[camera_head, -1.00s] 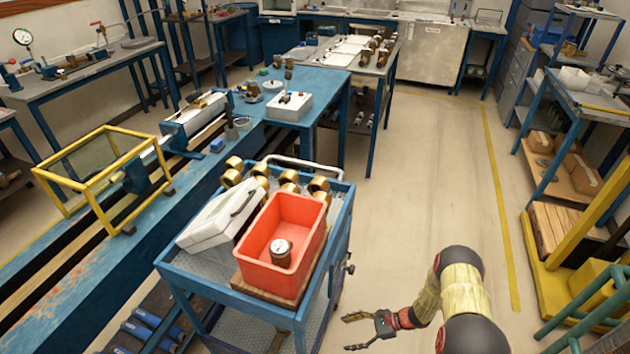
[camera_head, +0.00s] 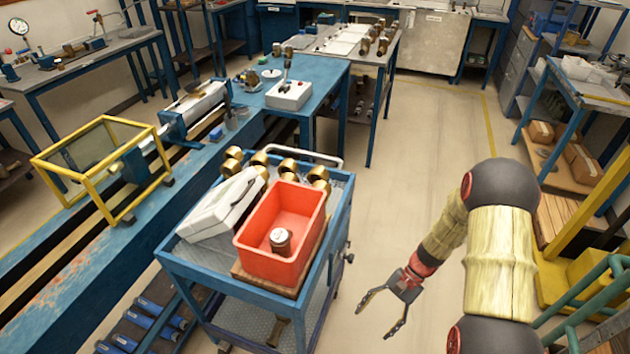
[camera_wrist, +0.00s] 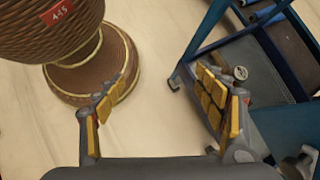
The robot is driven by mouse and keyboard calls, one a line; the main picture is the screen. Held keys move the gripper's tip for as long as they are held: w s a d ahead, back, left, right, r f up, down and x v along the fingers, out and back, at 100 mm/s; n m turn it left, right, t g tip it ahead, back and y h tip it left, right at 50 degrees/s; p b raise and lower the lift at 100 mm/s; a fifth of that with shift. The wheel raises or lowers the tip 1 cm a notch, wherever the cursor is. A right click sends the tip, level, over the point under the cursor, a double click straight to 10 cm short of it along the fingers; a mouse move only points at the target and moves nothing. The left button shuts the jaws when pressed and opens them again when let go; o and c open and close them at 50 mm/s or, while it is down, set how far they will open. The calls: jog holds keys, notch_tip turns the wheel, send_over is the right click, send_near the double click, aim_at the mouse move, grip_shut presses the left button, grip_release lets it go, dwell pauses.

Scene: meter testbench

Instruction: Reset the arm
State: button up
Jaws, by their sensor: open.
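My gripper (camera_head: 383,318) is open and empty in the head view. It hangs over the bare floor, to the right of the blue cart (camera_head: 228,279). In the wrist view my gripper (camera_wrist: 165,100) shows its two fingers with yellow pads spread wide and nothing between them. My arm reaches in from the right side of the head view, bent at the elbow.
A red bin (camera_head: 267,262) with a round meter (camera_head: 280,241) inside stands on the cart beside a white case (camera_head: 220,208) and several brass fittings. A blue bench (camera_head: 95,265) lies left. The floor (camera_head: 425,135) behind is clear. A yellow frame (camera_head: 597,215) stands right.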

jog(key=s+r+n+t+h, duration=0.2)
jog(key=s+r+n+t, duration=0.1)
jog(key=r, duration=1)
jog(key=s+r+n+t+h, duration=0.2)
jog(key=s+r, duration=0.4)
jog(key=r, duration=0.8)
jog(key=s+d+r+n+t+h, duration=0.1)
jog(key=s+r+n+t+h, duration=0.1)
jog(key=r, duration=1.1)
jog(key=shift+s+r+n+t+h, duration=0.4)
jog(key=shift+s+n+t, duration=0.65)
jog(key=shift+t, duration=0.65)
jog(key=shift+s, duration=0.15)
